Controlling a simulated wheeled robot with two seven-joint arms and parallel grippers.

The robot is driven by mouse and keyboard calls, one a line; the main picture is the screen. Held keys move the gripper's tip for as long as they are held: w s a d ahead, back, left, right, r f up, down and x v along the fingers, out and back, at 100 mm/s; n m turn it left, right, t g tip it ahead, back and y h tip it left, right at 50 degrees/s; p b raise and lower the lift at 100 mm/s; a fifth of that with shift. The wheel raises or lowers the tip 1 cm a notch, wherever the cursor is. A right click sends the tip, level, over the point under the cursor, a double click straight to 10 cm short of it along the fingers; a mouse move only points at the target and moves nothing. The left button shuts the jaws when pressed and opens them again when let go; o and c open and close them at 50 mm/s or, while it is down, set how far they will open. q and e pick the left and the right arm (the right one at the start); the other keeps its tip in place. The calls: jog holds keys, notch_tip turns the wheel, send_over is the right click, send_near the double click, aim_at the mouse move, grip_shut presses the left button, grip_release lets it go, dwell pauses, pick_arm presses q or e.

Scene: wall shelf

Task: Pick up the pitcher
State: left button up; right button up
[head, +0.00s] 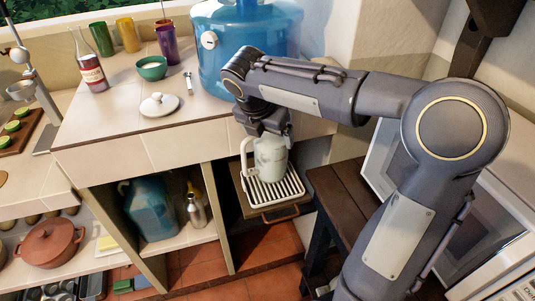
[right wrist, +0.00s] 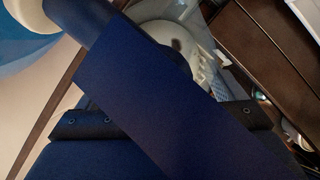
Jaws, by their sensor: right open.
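The pale pitcher (head: 271,165) stands upright on a white slatted rack (head: 285,190) under the counter edge in the head view, its handle on the left side. My right gripper (head: 270,130) is open, pointing down at the top of the pitcher. The fingers hide part of the pitcher's rim, and I cannot tell if they touch it. In the right wrist view, dark blue gripper parts fill most of the picture, and a pale rounded surface, likely the pitcher (right wrist: 178,40), shows behind them. My left gripper is not in view.
The counter overhead holds a big blue water jug (head: 225,55), a white lidded dish (head: 159,104), a green bowl (head: 152,67) and a bottle (head: 90,70). A blue jug (head: 150,208) and metal bottle (head: 194,212) stand in the left cubby. A dark wooden stool (head: 335,190) stands right of the rack.

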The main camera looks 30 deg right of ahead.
jog(key=shift+d+f, duration=0.1)
jog(key=shift+f, duration=0.3)
jog(key=shift+c, duration=0.4)
jog(key=c, duration=1.7)
jog(key=shift+w+r, duration=0.1)
jog(key=shift+r, duration=0.05)
